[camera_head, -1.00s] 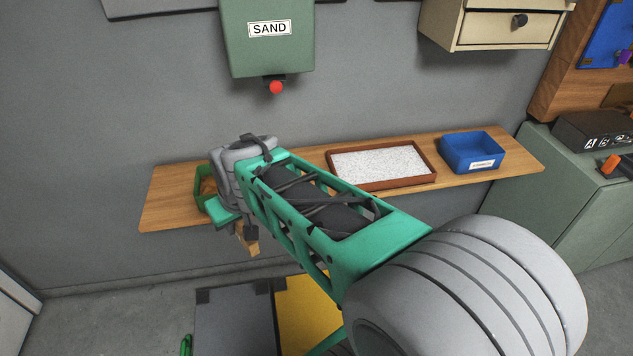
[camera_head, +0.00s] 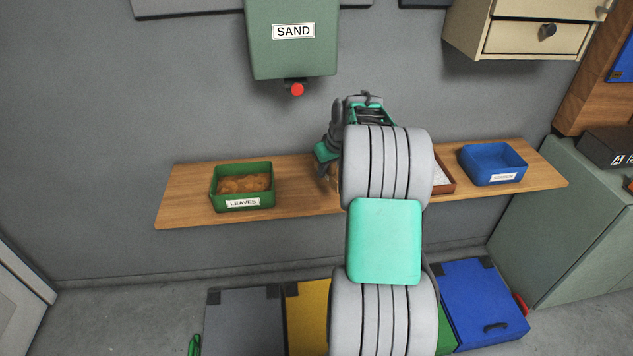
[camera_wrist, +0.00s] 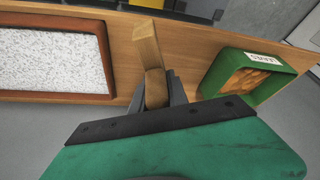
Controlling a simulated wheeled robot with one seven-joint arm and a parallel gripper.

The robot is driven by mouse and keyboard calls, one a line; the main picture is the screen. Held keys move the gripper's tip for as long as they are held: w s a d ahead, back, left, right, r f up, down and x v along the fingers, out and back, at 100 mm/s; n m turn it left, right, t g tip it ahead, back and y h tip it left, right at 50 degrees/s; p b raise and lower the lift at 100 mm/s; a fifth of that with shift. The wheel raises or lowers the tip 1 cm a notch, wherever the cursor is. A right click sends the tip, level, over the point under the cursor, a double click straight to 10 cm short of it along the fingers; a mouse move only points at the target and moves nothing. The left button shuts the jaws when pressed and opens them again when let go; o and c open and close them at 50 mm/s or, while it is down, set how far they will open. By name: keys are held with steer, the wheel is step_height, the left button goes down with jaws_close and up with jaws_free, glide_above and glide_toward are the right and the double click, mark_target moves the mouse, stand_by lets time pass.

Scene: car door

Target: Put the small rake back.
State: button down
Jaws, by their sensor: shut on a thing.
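My gripper (camera_wrist: 157,92) is shut on a light wooden piece, seemingly the small rake (camera_wrist: 148,50), which sticks out beyond the fingers in the wrist view. Its far end and any teeth cannot be made out. In the head view my own arm hides most of the gripper and the rake. The gripper is above the shelf, between the green leaves box and the white sand tray. The tray (camera_wrist: 110,45), with a reddish-brown rim, lies to the left in the wrist view; its right end also shows in the head view (camera_head: 448,187).
The green leaves box (camera_head: 243,204) stands left on the wooden shelf (camera_head: 185,200), and a blue box (camera_head: 493,165) stands right. A green sand dispenser (camera_head: 292,55) with a red knob hangs above. A drawer cabinet (camera_head: 530,35) hangs upper right. The shelf left of the leaves box is bare.

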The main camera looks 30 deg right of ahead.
glide_above(314, 188)
steer(key=s, duration=0.2)
steer(key=f, duration=0.6)
steer(key=shift+w+f+p, duration=0.2)
steer(key=shift+w+p, duration=0.05)
steer(key=shift+p, duration=0.15)
step_height(314, 188, down, 3)
steer(key=shift+r+p, duration=0.15)
steer(key=shift+p, duration=0.3)
steer(key=shift+f+b, duration=0.3)
steer(key=shift+f, duration=0.05)
steer(key=c, duration=1.3)
jaws_free()
